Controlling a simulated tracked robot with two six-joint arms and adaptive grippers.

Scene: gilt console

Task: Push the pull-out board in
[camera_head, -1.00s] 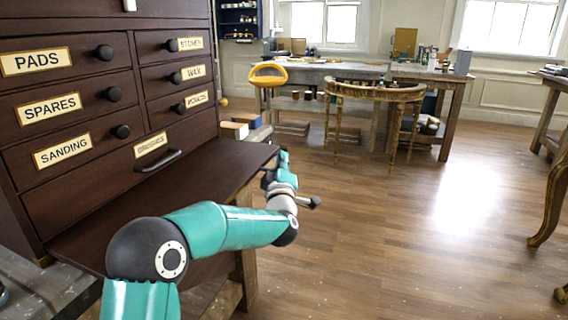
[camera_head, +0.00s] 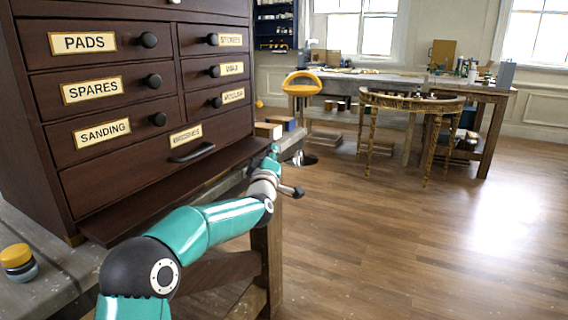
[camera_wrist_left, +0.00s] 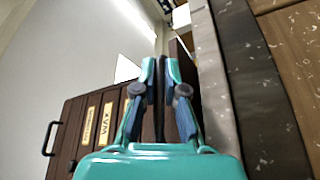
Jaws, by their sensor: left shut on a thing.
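The dark brown pull-out board (camera_head: 190,188) sticks out as a narrow strip below the lowest drawer of the dark wooden cabinet (camera_head: 110,182). My left gripper (camera_head: 272,156) is at the board's far right end, partly hidden by its own wrist. In the left wrist view, its two fingers (camera_wrist_left: 160,68) are shut on the board, whose thin dark edge (camera_wrist_left: 160,100) shows between them. My left arm runs along in front of the board and covers part of its front edge. My right gripper is not in view.
The cabinet stands on a grey workbench (camera_head: 32,290), with a yellow-topped jar (camera_head: 17,258) at the left. Small boxes (camera_head: 268,130) stand beyond the cabinet. A gilt console (camera_head: 410,103) stands farther back. The wooden floor at the right is clear.

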